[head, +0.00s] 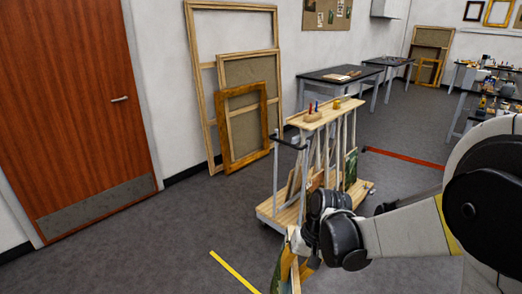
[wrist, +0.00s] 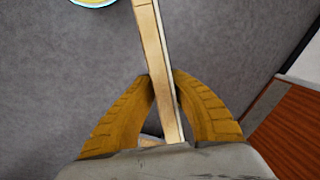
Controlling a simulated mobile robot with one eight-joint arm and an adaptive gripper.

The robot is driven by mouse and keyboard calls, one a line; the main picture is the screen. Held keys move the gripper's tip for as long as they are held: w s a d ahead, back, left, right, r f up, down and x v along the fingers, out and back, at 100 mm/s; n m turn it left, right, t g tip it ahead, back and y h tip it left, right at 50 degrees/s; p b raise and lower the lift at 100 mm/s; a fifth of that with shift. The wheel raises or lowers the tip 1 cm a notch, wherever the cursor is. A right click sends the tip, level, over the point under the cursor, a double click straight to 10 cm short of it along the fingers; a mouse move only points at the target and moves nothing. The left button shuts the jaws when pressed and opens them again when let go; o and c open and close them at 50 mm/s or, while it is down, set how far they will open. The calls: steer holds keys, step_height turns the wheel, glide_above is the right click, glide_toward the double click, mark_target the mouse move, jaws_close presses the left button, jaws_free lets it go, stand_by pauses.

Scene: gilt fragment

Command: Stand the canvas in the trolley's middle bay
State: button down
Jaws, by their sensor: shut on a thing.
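The canvas (wrist: 152,45) is held edge-on in the wrist view, its pale wooden stretcher edge running up between the fingers. My gripper (wrist: 164,84) is shut on that edge with both yellow-brown fingers. In the head view the canvas (head: 278,272) hangs below my gripper (head: 298,268) at the bottom, partly cut off by the frame and partly hidden by my arm. The wooden trolley (head: 325,117) stands just beyond my gripper, with upright posts, a top shelf and a low deck. Some canvases stand in its bays. My arm hides part of it, and I cannot tell whether the middle bay is clear.
Large empty frames (head: 205,80) lean on the wall behind the trolley, left of it. A wooden door (head: 70,110) is at the left. Tables (head: 340,74) stand along the back wall. A yellow floor line (head: 235,272) lies left of my gripper. The floor between door and trolley is clear.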

steer(key=a, duration=1.1)
steer(key=shift+b, duration=0.35)
